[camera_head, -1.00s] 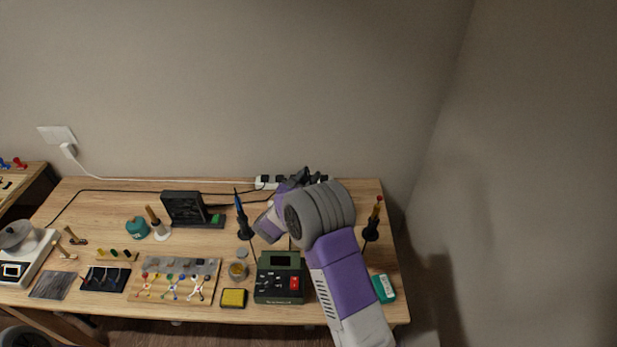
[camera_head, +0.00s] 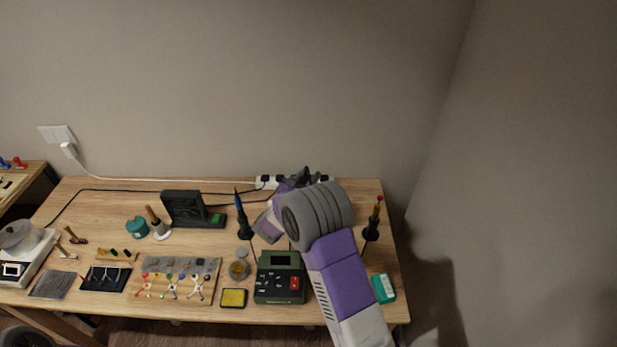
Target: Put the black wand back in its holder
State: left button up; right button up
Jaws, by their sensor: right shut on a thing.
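My right arm reaches over the right part of the wooden bench, and its gripper (camera_head: 302,178) is at the back edge near the power strip, largely hidden behind my own wrist. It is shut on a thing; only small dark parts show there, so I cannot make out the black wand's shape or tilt. A blue-handled wand (camera_head: 241,215) stands upright left of my wrist, and a dark wand with a red tip (camera_head: 375,218) stands right of it. I cannot pick out an empty holder; my arm covers the bench between them. My left gripper is not in view.
A green control unit (camera_head: 280,278) sits just left of my forearm. A white power strip (camera_head: 266,182) lies along the back edge. A teal box (camera_head: 384,288) lies right of my forearm. A black stand (camera_head: 184,208) and a tray of coloured parts (camera_head: 215,290) are further left.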

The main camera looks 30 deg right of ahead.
jog(key=shift+f+b, duration=1.5)
jog(key=shift+f, duration=0.55)
jog(key=shift+f+b, duration=1.05)
jog(key=shift+f, duration=0.35)
jog(key=shift+f+b, duration=0.65)
jog(key=shift+f, duration=0.15)
jog(key=o, duration=1.7)
jog(key=shift+o, duration=0.2)
